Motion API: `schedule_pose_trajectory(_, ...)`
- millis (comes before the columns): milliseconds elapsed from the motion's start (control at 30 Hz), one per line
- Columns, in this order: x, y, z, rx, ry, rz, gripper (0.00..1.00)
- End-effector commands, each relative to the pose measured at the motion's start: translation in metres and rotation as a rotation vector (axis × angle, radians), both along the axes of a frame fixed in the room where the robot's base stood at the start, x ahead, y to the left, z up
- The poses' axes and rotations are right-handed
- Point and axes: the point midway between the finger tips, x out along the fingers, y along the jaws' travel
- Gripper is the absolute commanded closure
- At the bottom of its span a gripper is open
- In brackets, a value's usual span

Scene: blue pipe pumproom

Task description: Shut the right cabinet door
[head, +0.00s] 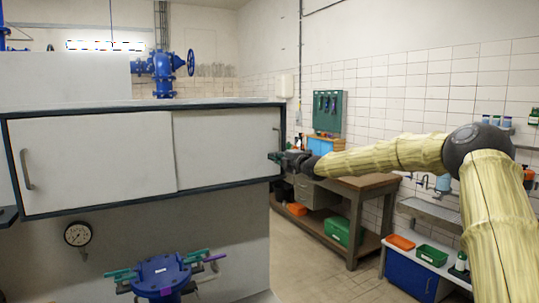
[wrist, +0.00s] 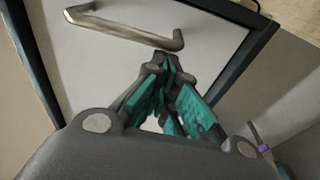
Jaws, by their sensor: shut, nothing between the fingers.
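The cabinet (head: 100,213) is a wide, low white box with a dark frame and two pale doors side by side. The right cabinet door (head: 225,150) reaches from the middle to near the frame's right side, with no open gap that I can see. Its metal bar handle (head: 277,142) is near its right edge and crosses the top of the wrist view (wrist: 125,30). My gripper (head: 273,157) is at the cabinet's right end, just below the handle. Its teal-padded fingers (wrist: 166,70) are shut and empty, pointing at the door beside the handle. I cannot tell whether they touch the door.
The left door (head: 95,160) has its handle at the far left. A pressure gauge (head: 78,234) and a blue flanged valve (head: 162,275) are below the cabinet. A wooden workbench (head: 355,205) stands behind my arm at right. Open floor (head: 305,265) shows between.

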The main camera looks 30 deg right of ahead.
Motion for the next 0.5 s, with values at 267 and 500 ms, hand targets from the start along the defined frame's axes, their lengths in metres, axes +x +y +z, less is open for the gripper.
schedule_pose_trajectory(267, 0.002, -0.012, 0.001, -0.002, 0.0, 0.002, 1.0)
schedule_pose_trajectory(500, 0.001, -0.02, -0.003, 0.002, 0.0, 0.0, 1.0)
